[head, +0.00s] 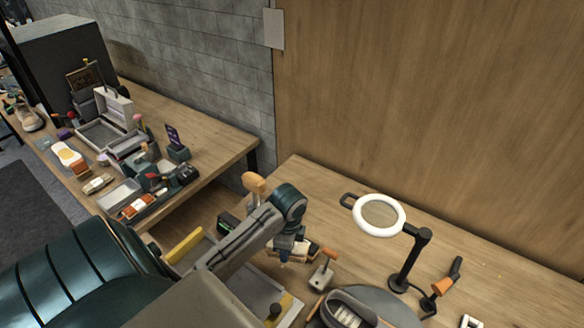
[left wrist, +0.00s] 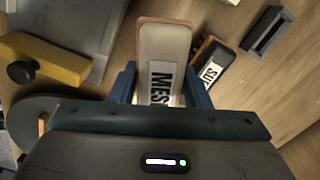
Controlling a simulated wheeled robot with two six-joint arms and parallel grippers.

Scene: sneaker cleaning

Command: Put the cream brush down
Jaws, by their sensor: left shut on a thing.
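The cream brush (left wrist: 165,55), a long block with a pale top, wooden edge and printed label, sits between the two blue fingers of my left gripper (left wrist: 162,92) in the left wrist view. The gripper is shut on it. In the head view my left gripper (head: 288,252) is low over the bench, with brush parts showing around its fingers. A darker brush (left wrist: 208,64) with a white label lies close to the right of the held one. I cannot tell whether the cream brush touches the bench. My right gripper is not in view.
A yellow bar with a black knob (left wrist: 50,62) lies on a grey tray (left wrist: 85,20) to the left. A tool with an orange-brown handle (head: 323,272), a shoe (head: 345,312) and a ring lamp (head: 379,215) stand to the right. Bare bench (head: 318,195) lies behind.

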